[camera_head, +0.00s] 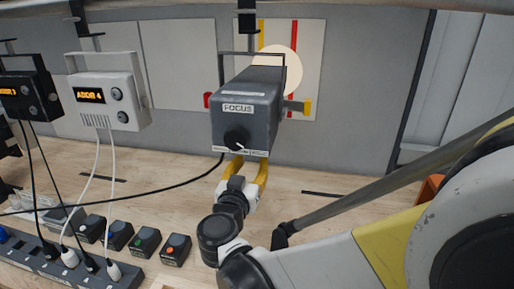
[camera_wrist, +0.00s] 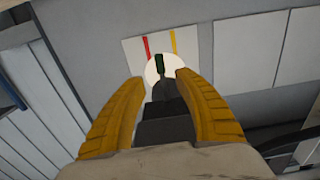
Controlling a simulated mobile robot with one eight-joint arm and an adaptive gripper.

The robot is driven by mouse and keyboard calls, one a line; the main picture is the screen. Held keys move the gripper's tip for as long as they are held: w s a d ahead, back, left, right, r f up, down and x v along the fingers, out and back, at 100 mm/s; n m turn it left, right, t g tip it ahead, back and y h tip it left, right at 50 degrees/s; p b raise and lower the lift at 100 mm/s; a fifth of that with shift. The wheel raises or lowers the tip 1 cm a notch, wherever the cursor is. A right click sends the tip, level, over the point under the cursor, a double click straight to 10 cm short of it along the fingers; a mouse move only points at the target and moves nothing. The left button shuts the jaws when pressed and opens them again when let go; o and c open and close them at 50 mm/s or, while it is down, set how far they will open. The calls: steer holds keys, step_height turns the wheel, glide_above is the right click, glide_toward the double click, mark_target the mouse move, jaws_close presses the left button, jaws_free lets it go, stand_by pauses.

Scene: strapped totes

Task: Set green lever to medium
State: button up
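A grey lamp housing labelled FOCUS (camera_head: 247,100) hangs above the bench, with a black knob (camera_head: 236,139) on its near end. A red lever (camera_head: 208,100) sticks out on its left and a yellow lever (camera_head: 305,107) on its right. No green lever shows in the head view. In the wrist view a small dark green lever tip (camera_wrist: 159,62) stands before the bright circle, ahead of my fingers and roughly centred between them. My gripper (camera_head: 250,163) is below the housing, its yellow fingers apart and pointing up. Nothing is held; whether the fingers touch the housing cannot be told.
A white panel (camera_head: 310,60) with red and yellow stripes and a lit circle (camera_head: 282,68) is on the wall behind. A white box (camera_head: 108,91) hangs at left. Several small button boxes (camera_head: 147,242), a power strip (camera_head: 90,270) and loose cables lie on the bench at left.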

steer(key=s, duration=0.2)
steer(key=shift+s+a, duration=0.25)
steer(key=shift+s, duration=0.15)
